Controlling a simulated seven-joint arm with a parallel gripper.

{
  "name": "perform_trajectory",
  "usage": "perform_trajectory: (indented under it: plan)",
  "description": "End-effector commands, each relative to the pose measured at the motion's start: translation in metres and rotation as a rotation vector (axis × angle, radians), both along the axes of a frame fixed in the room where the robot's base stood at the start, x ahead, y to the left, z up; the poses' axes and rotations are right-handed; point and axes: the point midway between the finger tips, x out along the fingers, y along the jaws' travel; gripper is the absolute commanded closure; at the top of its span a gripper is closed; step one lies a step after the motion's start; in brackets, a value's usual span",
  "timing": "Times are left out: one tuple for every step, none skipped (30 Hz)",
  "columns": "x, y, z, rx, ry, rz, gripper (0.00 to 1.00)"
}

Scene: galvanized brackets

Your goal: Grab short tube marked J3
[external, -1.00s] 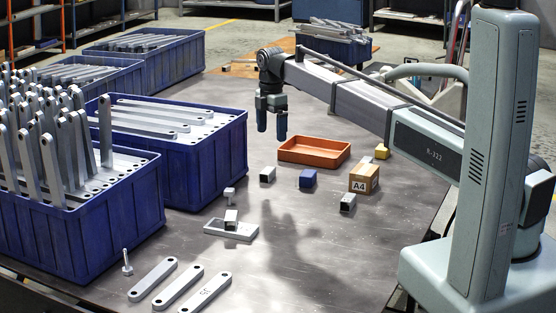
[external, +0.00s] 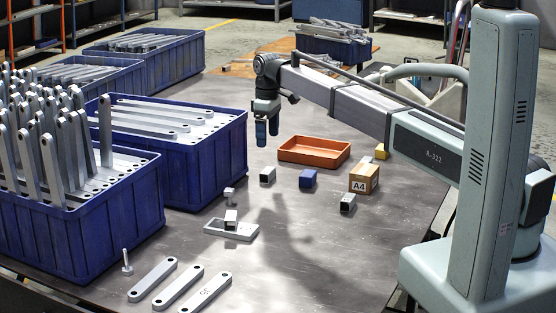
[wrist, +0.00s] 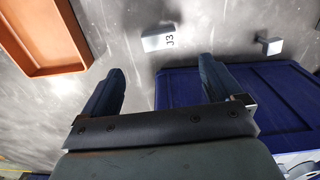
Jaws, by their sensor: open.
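The short tube marked J3 (wrist: 160,38) lies on the grey table in the wrist view, its pale marked face showing, ahead of and apart from my fingers. In the external view it appears to be the small grey tube (external: 267,176) left of the blue block; its marking is not readable there. My gripper (external: 267,139) hangs above the table, fingers pointing down, behind the tube and left of the orange tray. Its two dark blue fingers (wrist: 160,72) are spread with nothing between them.
The orange tray (external: 313,160) stands to the right. A blue block (external: 307,178), a box marked A4 (external: 364,179) and another short tube (external: 348,202) lie nearby. A tall blue crate (external: 200,155) stands on the left. A bolt-like piece (wrist: 268,45) is near the tube.

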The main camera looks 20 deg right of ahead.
Motion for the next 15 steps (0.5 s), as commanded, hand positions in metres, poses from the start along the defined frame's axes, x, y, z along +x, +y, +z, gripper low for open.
perform_trajectory:
  plan:
    - [-0.001,0.000,-0.010,-0.001,0.002,0.000,0.06]
    - [-0.001,0.000,-0.015,-0.001,0.002,0.001,0.06]
    - [-0.001,0.000,-0.022,0.000,0.003,0.001,0.06]
    - [-0.001,0.000,-0.027,-0.001,0.002,0.001,0.06]
    - [-0.001,0.000,-0.032,-0.001,0.002,0.001,0.06]
    - [-0.001,0.000,-0.040,-0.001,0.002,0.001,0.06]
    - [-0.001,0.000,-0.045,0.000,0.003,0.001,0.06]
    - [0.000,0.000,-0.049,0.000,0.003,0.002,0.06]
    - [0.000,0.000,-0.054,-0.001,0.002,0.002,0.06]
    - [0.000,0.000,-0.057,0.000,0.001,0.002,0.06]
    - [0.000,0.000,-0.060,0.000,0.001,0.002,0.06]
    - [0.000,0.000,-0.063,0.000,0.001,0.002,0.06]
    - [0.000,0.000,-0.064,-0.001,0.001,0.002,0.06]
    - [0.000,0.000,-0.065,-0.001,0.001,0.002,0.06]
    - [0.000,0.000,-0.066,0.000,0.001,0.002,0.06]
